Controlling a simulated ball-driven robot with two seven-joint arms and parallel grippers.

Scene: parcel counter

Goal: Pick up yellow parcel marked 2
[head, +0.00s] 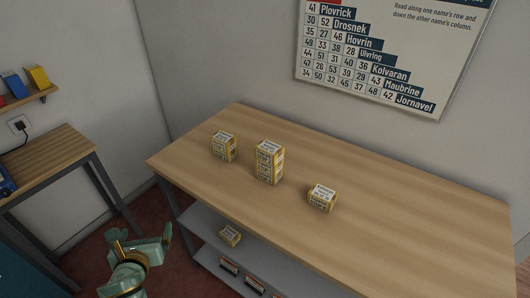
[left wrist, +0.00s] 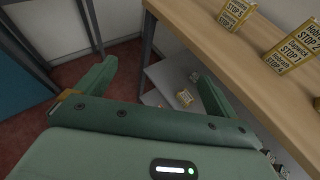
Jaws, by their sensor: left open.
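Several yellow parcels with white printed labels stand on the wooden counter (head: 400,210). In the head view there is a tall stack (head: 269,165), a shorter group (head: 223,148) to its left and a low parcel (head: 322,199) to its right. In the left wrist view, a partly cut-off parcel (left wrist: 309,38) at the right edge appears to read STOP 2. The labels in the head view are too small to read. My left gripper (head: 142,243) is open and empty, in front of the counter's left end and apart from the parcels. My right gripper is out of view.
A grey lower shelf (head: 205,232) under the counter holds another yellow parcel (head: 229,236) and some dark-fronted boxes (head: 229,266). A side table (head: 40,165) stands at the left. A wall chart (head: 385,60) hangs behind. The counter's right part is clear.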

